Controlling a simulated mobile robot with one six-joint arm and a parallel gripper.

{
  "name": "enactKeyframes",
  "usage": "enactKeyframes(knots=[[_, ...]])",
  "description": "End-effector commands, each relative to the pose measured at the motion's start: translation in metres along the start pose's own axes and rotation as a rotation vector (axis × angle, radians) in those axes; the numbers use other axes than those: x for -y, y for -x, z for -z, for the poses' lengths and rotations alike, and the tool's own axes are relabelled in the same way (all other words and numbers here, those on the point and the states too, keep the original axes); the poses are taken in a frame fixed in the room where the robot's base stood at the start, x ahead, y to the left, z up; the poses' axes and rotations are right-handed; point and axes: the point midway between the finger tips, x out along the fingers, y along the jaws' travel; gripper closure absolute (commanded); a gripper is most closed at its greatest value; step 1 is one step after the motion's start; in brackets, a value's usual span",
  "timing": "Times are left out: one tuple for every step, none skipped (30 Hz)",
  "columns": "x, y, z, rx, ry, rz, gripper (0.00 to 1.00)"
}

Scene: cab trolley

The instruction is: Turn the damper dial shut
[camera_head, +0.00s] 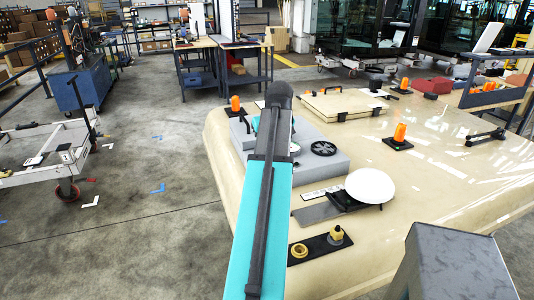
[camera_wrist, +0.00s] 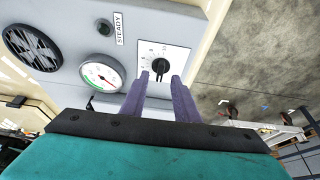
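The damper dial (camera_wrist: 160,66) is a black knob on a white marked plate (camera_wrist: 176,54), set on a light grey panel in the wrist view. Its pointer appears to lie roughly up and down in the picture. My gripper (camera_wrist: 160,77) has two purple fingers, open with a gap between them. The fingertips lie to either side of the knob's lower part; I cannot tell whether they touch it. In the head view my teal arm covers the dial and my gripper, while the grey box (camera_head: 312,163) shows in part.
Beside the dial are a round gauge (camera_wrist: 101,73), a black button (camera_wrist: 104,27), a STEADY label (camera_wrist: 118,28) and a fan grille (camera_wrist: 32,47). In the head view, a white disc (camera_head: 370,186) and orange beacons (camera_head: 400,132) stand on the cream cab roof (camera_head: 450,180).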

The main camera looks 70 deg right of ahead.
Motion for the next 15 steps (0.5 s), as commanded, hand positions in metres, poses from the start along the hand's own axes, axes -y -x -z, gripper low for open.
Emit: enactKeyframes(knots=[[-0.001,0.006,0.001,-0.003,0.0,-0.001,0.72],[-0.001,0.009,0.001,-0.003,0.0,-0.001,0.72],[-0.001,0.014,0.0,-0.002,0.0,-0.001,0.72],[-0.001,0.017,0.0,-0.001,0.0,-0.001,0.72],[-0.001,0.02,0.0,-0.002,0.0,-0.001,0.72],[-0.001,0.025,0.0,-0.002,0.0,-0.002,0.72],[-0.001,0.029,0.0,-0.002,0.0,-0.001,0.72],[-0.001,0.032,0.0,-0.001,0.0,-0.001,0.72],[-0.001,0.036,0.0,-0.001,0.0,-0.001,0.72],[-0.001,0.04,0.0,-0.002,0.0,-0.001,0.72],[-0.001,0.043,0.0,-0.002,0.0,-0.002,0.72],[-0.001,0.048,0.0,-0.001,0.0,-0.001,0.72],[-0.001,0.051,0.0,-0.001,0.0,-0.001,0.72],[-0.001,0.054,0.0,-0.001,0.0,-0.001,0.72],[-0.001,0.059,0.0,-0.001,0.0,-0.001,0.72]])
